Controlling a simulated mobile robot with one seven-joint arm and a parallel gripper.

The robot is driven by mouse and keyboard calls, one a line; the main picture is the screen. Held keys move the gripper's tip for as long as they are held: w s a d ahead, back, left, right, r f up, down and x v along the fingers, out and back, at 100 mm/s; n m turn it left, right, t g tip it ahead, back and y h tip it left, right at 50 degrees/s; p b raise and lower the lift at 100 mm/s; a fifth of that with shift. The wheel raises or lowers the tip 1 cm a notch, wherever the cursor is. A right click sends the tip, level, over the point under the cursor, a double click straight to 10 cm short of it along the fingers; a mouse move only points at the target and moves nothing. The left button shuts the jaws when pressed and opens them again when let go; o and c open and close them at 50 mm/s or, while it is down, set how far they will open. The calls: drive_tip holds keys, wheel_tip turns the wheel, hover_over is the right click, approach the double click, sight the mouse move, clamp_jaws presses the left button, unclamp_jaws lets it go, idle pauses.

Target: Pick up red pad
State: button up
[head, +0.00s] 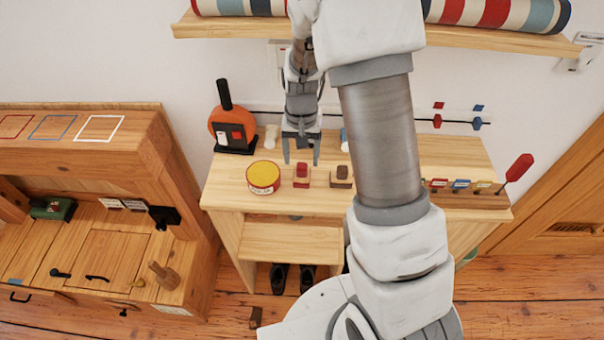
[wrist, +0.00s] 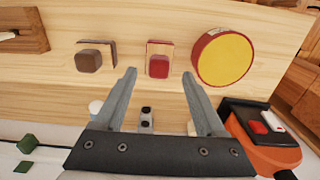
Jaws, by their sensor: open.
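The red pad (head: 302,170) looks like a small red block on a light wooden base, on the tabletop between a round yellow tin and a brown block. In the wrist view the red pad (wrist: 158,66) lies between and just beyond the fingertips. My gripper (head: 301,160) is open and empty, pointing down above the table just behind the pad. In the wrist view my gripper (wrist: 159,76) has its two fingers apart, one on each side of the pad's line. No contact with the pad shows.
The yellow-topped red tin (head: 263,176) stands close to the pad's left, the brown block (head: 341,173) to its right. An orange round object with a black base (head: 234,134) is at the back left. The wooden table (head: 420,150) is partly hidden by my arm. A shelf (head: 480,38) hangs above.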

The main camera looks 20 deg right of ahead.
sight(302, 165)
drive_tip(key=shift+f, duration=1.9)
clamp_jaws()
